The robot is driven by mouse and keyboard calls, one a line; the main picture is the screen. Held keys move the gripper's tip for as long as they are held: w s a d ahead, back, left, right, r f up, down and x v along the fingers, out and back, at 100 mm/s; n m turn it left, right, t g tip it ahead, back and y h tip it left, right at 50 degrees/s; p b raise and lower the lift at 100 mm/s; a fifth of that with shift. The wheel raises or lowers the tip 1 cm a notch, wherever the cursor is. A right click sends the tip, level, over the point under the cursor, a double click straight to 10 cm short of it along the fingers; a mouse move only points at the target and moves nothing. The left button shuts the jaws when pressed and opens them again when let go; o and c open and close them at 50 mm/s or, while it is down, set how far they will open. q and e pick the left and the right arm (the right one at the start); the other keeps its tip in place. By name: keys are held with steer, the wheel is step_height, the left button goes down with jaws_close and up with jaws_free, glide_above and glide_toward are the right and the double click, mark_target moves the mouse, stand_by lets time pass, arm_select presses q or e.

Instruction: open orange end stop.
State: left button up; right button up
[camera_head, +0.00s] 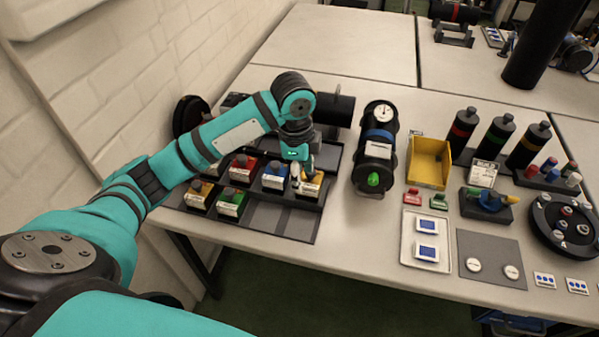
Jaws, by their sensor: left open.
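A dark rack on the left of the table holds several small blocks with coloured tops and pale labels. An orange-topped block (309,186) at the rack's right end looks like the orange end stop. My left gripper (301,176) points down right over it and partly hides its top. The gripper is open; I cannot tell whether its fingers touch the block. Near it are a blue-topped block (275,177), a red-topped block (243,169), a green-topped block (231,204) and an orange-yellow block (199,192). My right gripper is out of view.
A dark cylinder (378,150) with a gauge and green knob stands right of the rack. Further right are a yellow bin (428,163), a pale tray (427,258), several dark bottles (463,130) and a round dark holder (563,222). A brick wall borders the left.

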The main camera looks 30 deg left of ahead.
arm_select(q)
steer(key=s+d+f+n+t+h, duration=0.2)
steer(key=s+d+f+n, duration=0.3)
steer(key=s+d+f, duration=0.6)
steer(key=s+a+n+y, duration=0.2)
steer(key=s+a+n, duration=0.55)
steer(key=s, duration=0.55)
step_height(320, 180, down, 26)
steer(key=s+a+f+g, duration=0.1)
steer(key=s+a+f, duration=0.1)
steer(key=s+f, duration=1.5)
steer(key=shift+s+a+g, duration=0.3)
steer(key=shift+g, duration=0.1)
